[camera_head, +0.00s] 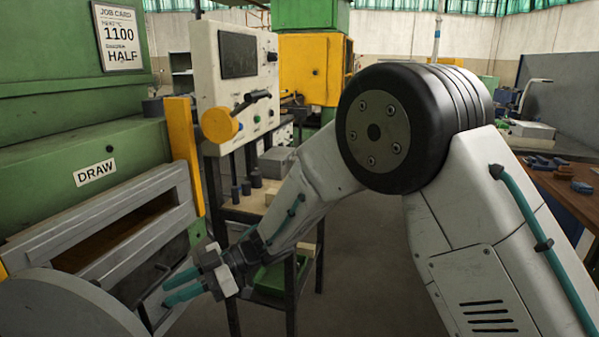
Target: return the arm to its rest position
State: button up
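My arm fills the middle and right of the view, with its large black joint high up and the forearm reaching down to the left. My gripper (166,292) is at the lower left, in front of the green furnace (80,150). Its two teal fingers point left and stand apart, with nothing visible between them. The fingertips are close to the metal frame under the DRAW opening (110,235); I cannot tell whether they touch it.
A grey rounded part (60,308) fills the lower left corner. A workbench (560,190) is at right. Floor (365,290) shows below the arm.

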jog(key=w+d+m+t+h, duration=0.2)
jog(key=w+d+m+t, duration=0.2)
jog(key=w+t, duration=0.3)
jog(key=w+d+m+t+h, duration=0.2)
jog(key=w+d+m+t, duration=0.3)
jog(key=w, duration=0.3)
jog(key=s+d+r+m+t+h, duration=0.1)
jog(key=d+r+m+t+h, duration=0.2)
jog(key=d, duration=0.9)
jog(key=d+r+m+h, duration=0.1)
jog(key=d+m+h, duration=0.4)
jog(key=d, duration=0.7)
jog(key=s+d+r+m+g+h, duration=0.2)
jog(key=s+d+h, duration=0.1)
jog(key=s+d, duration=0.65)
jog(key=s+d+r+m+g, duration=0.1)
jog(key=s+d+r+m, duration=0.1)
jog(key=s, duration=0.5)
jog(key=s+d+r+m+g+y, duration=0.1)
jog(key=s+d, duration=0.3)
jog(key=s, duration=0.4)
jog(key=s+d+r+m+g, duration=0.1)
jog(key=s+d+r+m, duration=0.2)
jog(key=s, duration=0.5)
jog(key=shift+s+d+m, duration=0.15)
jog(key=shift+d+m, duration=0.15)
jog(key=shift+d, duration=0.05)
